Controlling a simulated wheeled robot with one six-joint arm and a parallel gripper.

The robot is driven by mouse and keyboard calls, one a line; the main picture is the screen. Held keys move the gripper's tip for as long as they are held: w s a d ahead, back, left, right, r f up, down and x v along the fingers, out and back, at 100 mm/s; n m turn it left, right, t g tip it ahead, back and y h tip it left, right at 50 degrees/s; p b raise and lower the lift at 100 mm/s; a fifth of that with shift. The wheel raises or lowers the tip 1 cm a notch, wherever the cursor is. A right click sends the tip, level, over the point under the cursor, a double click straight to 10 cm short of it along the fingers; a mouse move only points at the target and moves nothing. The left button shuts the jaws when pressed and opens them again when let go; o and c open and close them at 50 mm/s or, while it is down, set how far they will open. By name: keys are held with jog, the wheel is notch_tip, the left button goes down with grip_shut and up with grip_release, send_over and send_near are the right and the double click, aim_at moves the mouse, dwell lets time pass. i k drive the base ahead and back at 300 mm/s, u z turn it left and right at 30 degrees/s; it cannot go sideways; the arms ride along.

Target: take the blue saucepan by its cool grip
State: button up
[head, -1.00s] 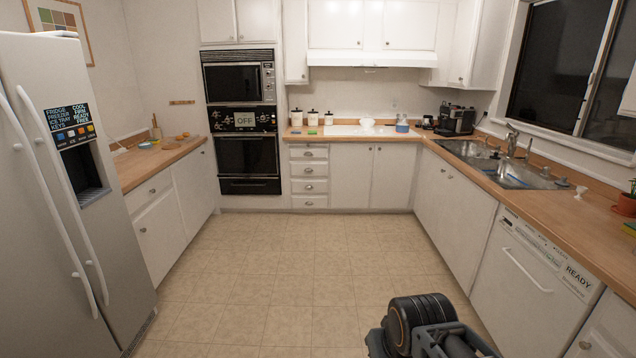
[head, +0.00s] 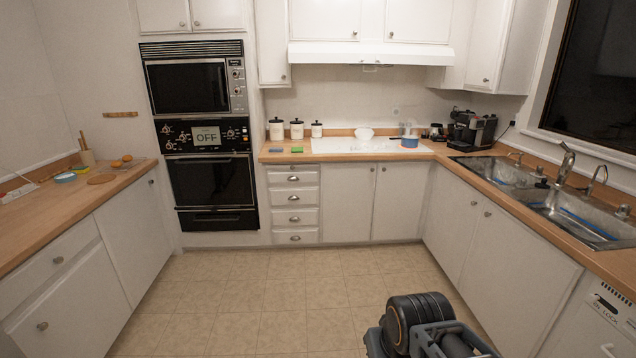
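A small blue pan-like vessel (head: 409,143) stands on the white cooktop (head: 345,146) at the back counter, near its right end. Part of my own folded arm shows at the bottom right of the head view, well short of the back counter. My gripper's fingers cannot be seen.
A white bowl (head: 364,133) stands left of the blue vessel, and a coffee machine (head: 472,131) to its right. The sink (head: 560,205) lines the right counter. Wall ovens (head: 207,135) marked OFF stand back left. The tiled floor (head: 265,290) ahead is clear.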

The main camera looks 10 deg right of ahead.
aim_at(411, 143)
jog(key=z, duration=0.15)
jog(key=i, duration=2.2)
jog(key=z, duration=0.45)
jog(key=i, duration=3.1)
jog(key=z, duration=0.2)
